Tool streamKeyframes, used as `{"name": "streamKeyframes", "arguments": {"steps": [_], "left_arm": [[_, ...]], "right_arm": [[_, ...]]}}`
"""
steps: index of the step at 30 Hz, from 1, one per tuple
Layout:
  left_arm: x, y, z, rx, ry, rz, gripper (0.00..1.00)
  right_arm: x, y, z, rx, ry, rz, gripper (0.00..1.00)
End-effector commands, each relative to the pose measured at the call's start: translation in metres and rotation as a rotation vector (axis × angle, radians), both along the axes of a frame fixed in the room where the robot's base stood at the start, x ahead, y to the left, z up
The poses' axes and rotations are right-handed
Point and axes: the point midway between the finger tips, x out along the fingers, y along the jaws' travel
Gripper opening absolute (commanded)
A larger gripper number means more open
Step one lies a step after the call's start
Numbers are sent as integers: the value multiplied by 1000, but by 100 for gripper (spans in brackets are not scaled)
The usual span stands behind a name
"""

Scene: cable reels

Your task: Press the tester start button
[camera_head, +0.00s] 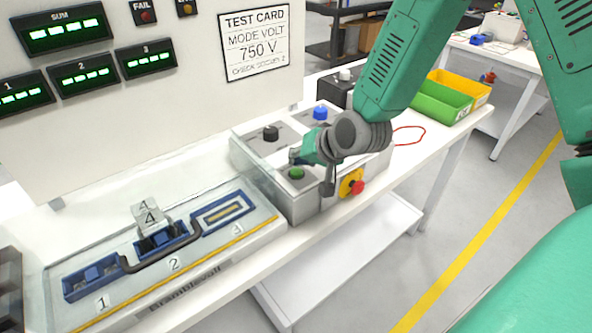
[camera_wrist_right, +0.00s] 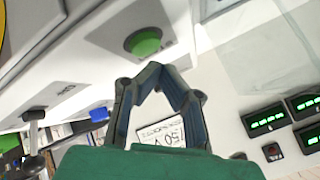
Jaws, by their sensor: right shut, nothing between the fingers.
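The tester's control box (camera_head: 305,208) stands on the white bench. A green round button (camera_head: 296,173) sits on its top near the front; I take it for the start button. It also shows large in the right wrist view (camera_wrist_right: 143,42). My right gripper (camera_head: 294,157) is over the box, just behind and above the green button. In the right wrist view its fingertips (camera_wrist_right: 165,70) meet, shut and empty, a little below and right of the button in the picture. I see no clear contact with the button. My left gripper is out of view.
A black knob (camera_head: 271,132), a blue knob (camera_head: 320,112) and a red stop button (camera_head: 358,188) on yellow are close by. A clear-topped fixture (camera_head: 250,236) with numbered blue slots lies left. The display panel (camera_head: 190,110) rises behind. A green bin (camera_head: 440,103) stands right.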

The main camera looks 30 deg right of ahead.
Motion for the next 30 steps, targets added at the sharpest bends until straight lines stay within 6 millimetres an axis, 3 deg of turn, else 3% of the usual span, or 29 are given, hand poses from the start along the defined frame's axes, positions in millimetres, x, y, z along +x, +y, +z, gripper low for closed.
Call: {"name": "streamKeyframes", "arguments": {"steps": [30], "left_arm": [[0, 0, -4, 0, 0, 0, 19]], "right_arm": [[-1, 1, -9, 0, 0, 0, 0]]}}
